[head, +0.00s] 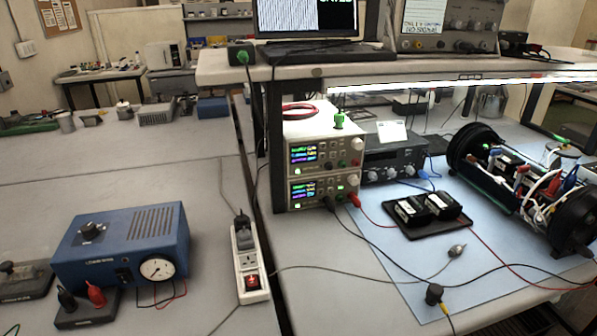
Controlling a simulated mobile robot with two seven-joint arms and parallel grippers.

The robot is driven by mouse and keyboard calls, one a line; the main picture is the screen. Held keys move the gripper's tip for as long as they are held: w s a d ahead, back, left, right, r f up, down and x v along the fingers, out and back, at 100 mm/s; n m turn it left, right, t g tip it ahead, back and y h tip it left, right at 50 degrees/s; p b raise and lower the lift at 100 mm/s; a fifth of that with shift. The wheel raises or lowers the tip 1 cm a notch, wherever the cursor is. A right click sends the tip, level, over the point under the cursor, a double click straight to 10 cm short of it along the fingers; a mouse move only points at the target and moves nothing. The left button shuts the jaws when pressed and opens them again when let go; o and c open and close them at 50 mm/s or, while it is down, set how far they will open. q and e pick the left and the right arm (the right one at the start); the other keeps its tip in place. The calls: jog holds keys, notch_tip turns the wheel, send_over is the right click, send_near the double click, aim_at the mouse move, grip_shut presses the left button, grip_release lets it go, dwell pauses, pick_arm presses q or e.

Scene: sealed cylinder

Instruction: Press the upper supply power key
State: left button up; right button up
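Two bench power supplies are stacked under the shelf, right of centre. The upper supply (327,155) has a lit display (304,152) with coloured digits, small keys and a pale round knob at its right. A small pale key (297,171) shows at its lower left; I cannot read its label. The lower supply (325,189) also has a lit display, and red and dark leads plug into its front. Neither of my grippers is in view.
A grey-black instrument (393,160) stands right of the supplies. A black tray (428,222) with dark modules, several leads and an open cylinder (520,185) with wiring lie on the blue mat (385,255). A power strip (248,268) and blue box (120,245) stand left. The left bench is largely clear behind them.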

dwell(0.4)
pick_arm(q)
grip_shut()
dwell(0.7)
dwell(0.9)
